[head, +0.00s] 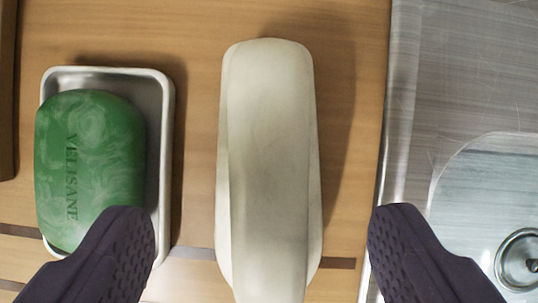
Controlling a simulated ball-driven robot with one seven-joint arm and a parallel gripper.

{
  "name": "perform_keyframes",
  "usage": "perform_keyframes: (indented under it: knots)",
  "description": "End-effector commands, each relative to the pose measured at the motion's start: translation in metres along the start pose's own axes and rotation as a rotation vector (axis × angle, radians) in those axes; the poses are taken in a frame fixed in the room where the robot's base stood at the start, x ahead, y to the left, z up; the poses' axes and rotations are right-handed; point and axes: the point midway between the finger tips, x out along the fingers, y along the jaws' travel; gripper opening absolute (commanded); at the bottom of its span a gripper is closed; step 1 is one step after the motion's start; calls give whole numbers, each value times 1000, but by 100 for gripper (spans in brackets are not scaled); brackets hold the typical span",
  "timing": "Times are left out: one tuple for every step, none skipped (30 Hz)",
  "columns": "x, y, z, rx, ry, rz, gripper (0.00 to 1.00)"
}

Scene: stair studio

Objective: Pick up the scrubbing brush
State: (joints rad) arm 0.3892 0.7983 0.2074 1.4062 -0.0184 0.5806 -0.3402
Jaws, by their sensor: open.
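The scrubbing brush (270,160) shows as a long cream-coloured handle or back lying on the wooden surface, running up and down the middle of the head view. Its lower end runs out of the bottom of the picture, and no bristles show. My gripper (262,235) is open, with one dark finger on each side of the brush. Neither finger appears to touch it. The left finger overlaps the lower right corner of the soap dish in the picture. How high the fingers are above the surface is hard to tell.
Left of the brush, a green soap bar (90,165) sits in a pale soap dish (166,130). To the right is a metal sink (450,75) with a drain (522,258). Bare wood (360,120) lies between brush and sink. A dark brown edge shows at far left.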

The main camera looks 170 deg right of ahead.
Motion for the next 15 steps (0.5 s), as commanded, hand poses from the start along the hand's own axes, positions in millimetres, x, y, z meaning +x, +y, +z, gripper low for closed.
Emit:
perform_keyframes:
  knots:
    - [8,1,1,0,0,0,83]
    - [13,1,2,0,0,1,83]
    - [20,2,2,0,0,1,83]
    - [26,2,2,0,0,1,83]
    - [31,3,3,0,0,1,83]
    - [38,3,2,-1,0,1,83]
    - [41,3,2,-1,1,1,83]
    - [44,3,2,-1,1,1,83]
    - [46,3,1,-1,2,2,83]
    - [46,3,0,-1,2,2,83]
    - [46,3,0,-1,3,2,83]
    - [45,3,0,-1,3,2,83]
    - [45,3,0,-1,3,2,83]
    - [45,3,0,-1,3,2,83]
    - [44,3,0,-1,3,2,83]
